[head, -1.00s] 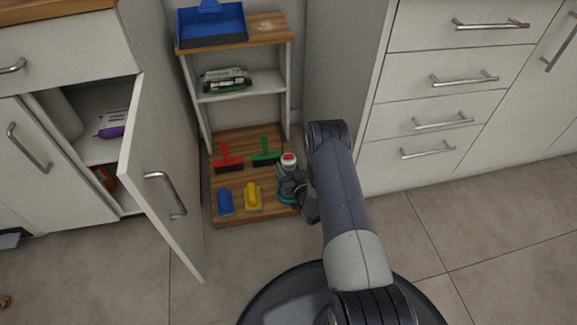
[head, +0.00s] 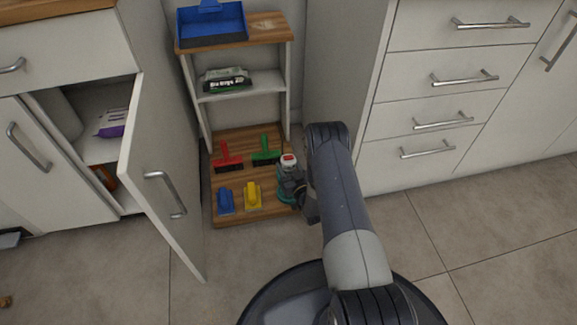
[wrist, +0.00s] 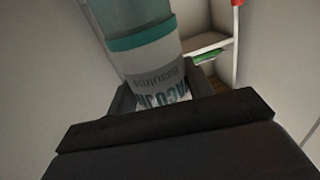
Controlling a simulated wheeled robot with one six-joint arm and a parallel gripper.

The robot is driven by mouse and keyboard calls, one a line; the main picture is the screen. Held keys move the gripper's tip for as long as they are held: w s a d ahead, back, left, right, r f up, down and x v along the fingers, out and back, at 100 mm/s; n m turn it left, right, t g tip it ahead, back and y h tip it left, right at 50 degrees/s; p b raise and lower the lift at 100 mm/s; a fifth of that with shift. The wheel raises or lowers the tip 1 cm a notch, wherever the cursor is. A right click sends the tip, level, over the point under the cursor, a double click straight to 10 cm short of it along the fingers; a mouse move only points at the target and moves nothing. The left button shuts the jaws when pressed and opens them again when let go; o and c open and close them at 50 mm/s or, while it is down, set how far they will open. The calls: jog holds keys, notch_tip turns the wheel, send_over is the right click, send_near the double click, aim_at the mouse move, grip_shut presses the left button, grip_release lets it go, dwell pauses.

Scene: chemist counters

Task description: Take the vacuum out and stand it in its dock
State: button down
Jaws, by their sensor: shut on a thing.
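The vacuum (head: 288,177) is a small upright-looking body with a white top, a red mark and a teal lower part. It is at the right edge of the low wooden board in the head view. My gripper (head: 298,192) is shut on it from the right, partly hidden by my arm. In the wrist view the vacuum (wrist: 155,60) is a white and teal cylinder with printed lettering, between the jaws of my gripper (wrist: 162,92). Whether its base touches the board cannot be told. I cannot make out a dock.
The wooden board (head: 234,209) holds red (head: 228,158) and green (head: 265,152) brushes, plus blue (head: 225,202) and yellow (head: 252,196) ones. A blue dustpan (head: 210,27) is on the shelf top. An open cabinet door (head: 160,170) stands left; a drawer unit (head: 425,105) stands right.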

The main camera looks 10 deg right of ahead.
jog(key=shift+f, duration=0.15)
jog(key=c, duration=1)
grip_release()
jog(key=shift+o, duration=0.4)
jog(key=shift+f, duration=0.1)
jog(key=shift+s, duration=0.1)
jog(key=s+d+p, duration=0.2)
jog(key=s, duration=0.8)
jog(key=shift+s, duration=0.3)
jog(key=shift+w, duration=0.1)
jog(key=w, duration=0.2)
jog(key=w+a+b, duration=0.1)
jog(key=w, duration=0.5)
jog(key=shift+a, duration=0.25)
